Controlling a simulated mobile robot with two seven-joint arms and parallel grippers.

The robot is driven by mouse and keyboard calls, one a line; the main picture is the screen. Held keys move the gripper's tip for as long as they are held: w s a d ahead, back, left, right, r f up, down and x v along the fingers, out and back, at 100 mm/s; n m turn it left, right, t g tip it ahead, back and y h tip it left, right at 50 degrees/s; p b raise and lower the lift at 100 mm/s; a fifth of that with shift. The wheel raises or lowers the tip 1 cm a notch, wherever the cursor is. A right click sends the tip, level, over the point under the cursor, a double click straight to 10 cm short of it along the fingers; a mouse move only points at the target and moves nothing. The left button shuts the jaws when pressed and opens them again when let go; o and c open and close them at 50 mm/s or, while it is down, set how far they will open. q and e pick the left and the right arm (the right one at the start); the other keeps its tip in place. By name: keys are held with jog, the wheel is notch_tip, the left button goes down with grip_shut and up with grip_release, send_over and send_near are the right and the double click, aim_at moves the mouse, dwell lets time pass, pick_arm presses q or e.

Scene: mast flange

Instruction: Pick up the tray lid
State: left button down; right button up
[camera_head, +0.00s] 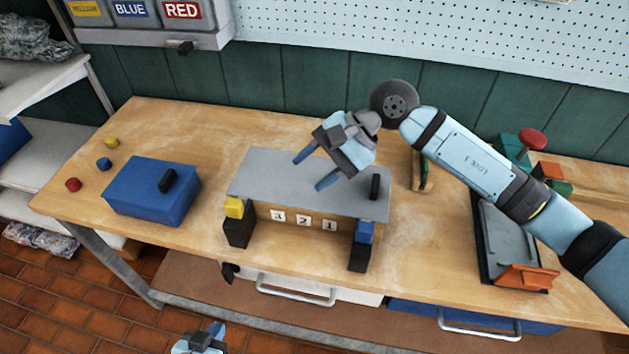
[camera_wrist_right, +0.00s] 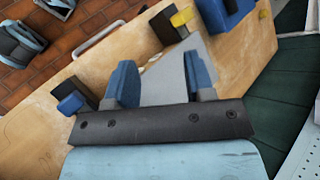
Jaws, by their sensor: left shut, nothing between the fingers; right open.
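The tray lid is a flat grey plate (camera_head: 262,175) with a black handle (camera_head: 375,187) near its right end. It lies over a wooden tray front marked 3 2 1 (camera_head: 304,220) on the workbench. My right gripper (camera_head: 314,168) is open and empty above the lid, left of the handle; I cannot tell the exact gap. In the right wrist view the lid (camera_wrist_right: 175,80) shows between and beyond the blue fingers (camera_wrist_right: 160,82). My left gripper (camera_head: 210,335) is shut and empty, low at the bottom edge, in front of the bench.
Black posts with a yellow block (camera_head: 234,207) and a blue block (camera_head: 364,232) flank the tray's front. A blue box (camera_head: 150,192) with a black handle stands left. A dark tray (camera_head: 500,240) with an orange clamp lies right.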

jog(key=w+d+f+n+h, duration=0.1)
jog(key=w+d+n+h, duration=0.15)
jog(key=d+h, duration=0.2)
jog(key=t+h, duration=0.2)
jog(key=h, duration=0.3)
send_over(376, 182)
jog(key=shift+n, duration=0.35)
notch_tip(376, 182, down, 6)
jog(key=shift+f+p, duration=0.25)
jog(key=shift+p, duration=0.2)
jog(key=shift+f, duration=0.55)
notch_tip(376, 182, down, 5)
jog(key=shift+p, duration=0.65)
jog(key=shift+c, duration=0.5)
grip_shut()
